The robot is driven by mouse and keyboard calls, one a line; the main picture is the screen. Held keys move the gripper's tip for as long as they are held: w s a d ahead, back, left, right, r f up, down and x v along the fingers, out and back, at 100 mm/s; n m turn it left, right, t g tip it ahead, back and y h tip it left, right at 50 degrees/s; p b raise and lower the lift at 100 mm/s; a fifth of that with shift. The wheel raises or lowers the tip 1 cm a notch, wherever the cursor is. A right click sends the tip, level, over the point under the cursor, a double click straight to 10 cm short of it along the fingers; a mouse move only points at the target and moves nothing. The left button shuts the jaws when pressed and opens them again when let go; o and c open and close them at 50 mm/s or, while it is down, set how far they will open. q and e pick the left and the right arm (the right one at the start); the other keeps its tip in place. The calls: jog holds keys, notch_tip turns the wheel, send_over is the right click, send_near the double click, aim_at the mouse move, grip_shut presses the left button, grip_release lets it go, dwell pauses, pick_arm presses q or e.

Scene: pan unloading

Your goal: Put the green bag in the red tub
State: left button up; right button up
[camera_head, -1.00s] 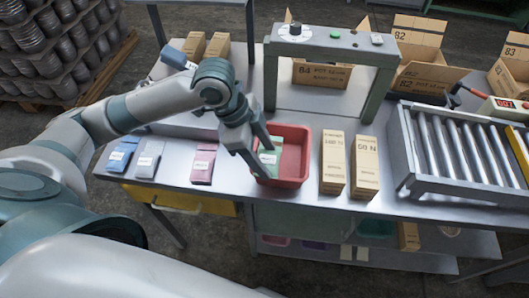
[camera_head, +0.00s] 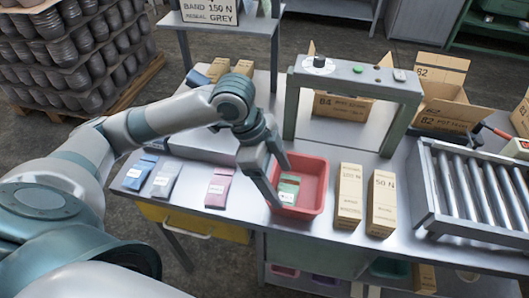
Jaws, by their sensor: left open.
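The green bag (camera_head: 288,191) with a white label is inside the red tub (camera_head: 316,204), towards its left side. My left gripper (camera_head: 281,187) is open at the left part of the tub. One finger reaches down over the tub's left wall beside the bag, and the other is behind the bag's upper edge. I cannot tell whether either finger touches the bag. My right gripper is not in view.
Blue (camera_head: 139,174), grey (camera_head: 165,179) and pink (camera_head: 219,187) bags lie left of the tub. Two upright cartons (camera_head: 349,195) stand close on its right. A green-grey frame (camera_head: 355,80) rises behind it, and a roller conveyor (camera_head: 470,190) is at the right.

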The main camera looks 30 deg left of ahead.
pick_arm(q)
jog(key=b+v, duration=0.1)
jog(key=v, duration=0.9)
jog(key=shift+r+b, duration=0.15)
jog(key=shift+b, duration=0.2)
jog(key=shift+a, duration=0.1)
